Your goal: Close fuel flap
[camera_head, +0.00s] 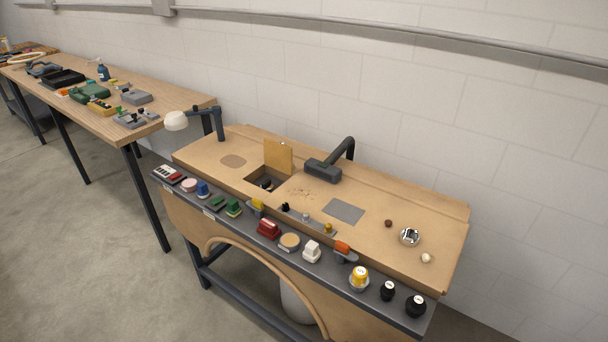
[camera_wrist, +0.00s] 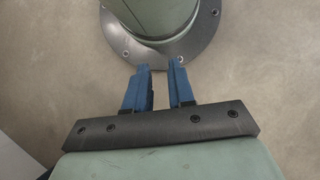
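The likely fuel flap (camera_head: 278,157) is a wood-coloured panel standing upright in the head view. It stands at the back edge of a square opening (camera_head: 256,184) in the bench top, with a dark round thing (camera_head: 267,184) inside. The flap is open. My gripper (camera_wrist: 160,68) shows only in the wrist view. Its two blue fingers are apart with nothing between them. The wrist view does not show the flap, and the head view does not show my gripper, so their distance cannot be told.
The workbench (camera_head: 400,235) has a dark front strip with several coloured knobs and switches. A second table (camera_head: 180,108) with clutter is further left.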

